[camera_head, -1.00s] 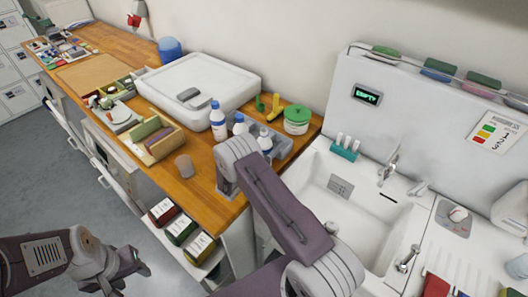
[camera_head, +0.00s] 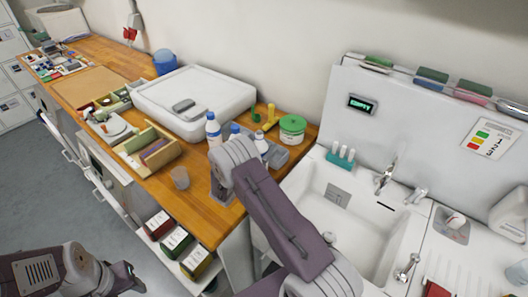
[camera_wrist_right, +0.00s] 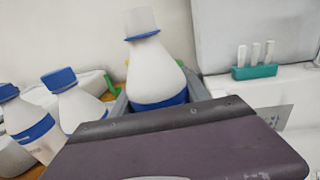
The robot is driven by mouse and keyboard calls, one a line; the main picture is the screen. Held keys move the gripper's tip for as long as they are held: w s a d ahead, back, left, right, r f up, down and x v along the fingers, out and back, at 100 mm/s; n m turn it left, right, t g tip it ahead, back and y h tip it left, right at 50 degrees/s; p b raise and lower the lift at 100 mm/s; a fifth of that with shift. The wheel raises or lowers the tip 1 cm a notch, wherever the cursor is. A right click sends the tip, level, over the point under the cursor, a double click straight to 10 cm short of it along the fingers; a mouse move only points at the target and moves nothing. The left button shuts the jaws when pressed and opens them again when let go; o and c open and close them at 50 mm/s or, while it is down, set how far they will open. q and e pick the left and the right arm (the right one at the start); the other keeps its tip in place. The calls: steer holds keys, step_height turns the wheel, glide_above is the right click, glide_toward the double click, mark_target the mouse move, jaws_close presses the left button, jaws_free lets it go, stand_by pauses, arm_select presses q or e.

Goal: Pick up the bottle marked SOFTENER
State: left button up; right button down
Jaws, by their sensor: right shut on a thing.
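A white bottle (camera_wrist_right: 156,70) with a blue collar, a pale cap and a blue band stands in the middle of the right wrist view. My right gripper (camera_wrist_right: 158,98) is shut on it. In the head view that bottle (camera_head: 262,143) shows just past my right wrist, which hides its lower part and the jaws. Two similar bottles with blue caps, one (camera_wrist_right: 30,125) and another (camera_wrist_right: 75,100), stand to its left in the wrist view. No label word is readable, so I cannot tell which is SOFTENER. My left gripper (camera_head: 125,278) is empty at the lower left, its jaws unclear.
A grey tray (camera_head: 279,157) and a green-lidded tub (camera_head: 292,128) are close by the bottles. The sink (camera_head: 345,215) is at the right, and a large white box (camera_head: 195,95) stands behind.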

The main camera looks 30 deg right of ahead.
steer(key=shift+s+r, duration=0.1)
steer(key=shift+r, duration=0.4)
steer(key=s+d+r+b, duration=0.1)
steer(key=s+d+r, duration=0.3)
steer(key=s, duration=0.6)
step_height(320, 180, up, 3)
steer(key=shift+s+d+f, duration=0.15)
steer(key=shift+s, duration=0.1)
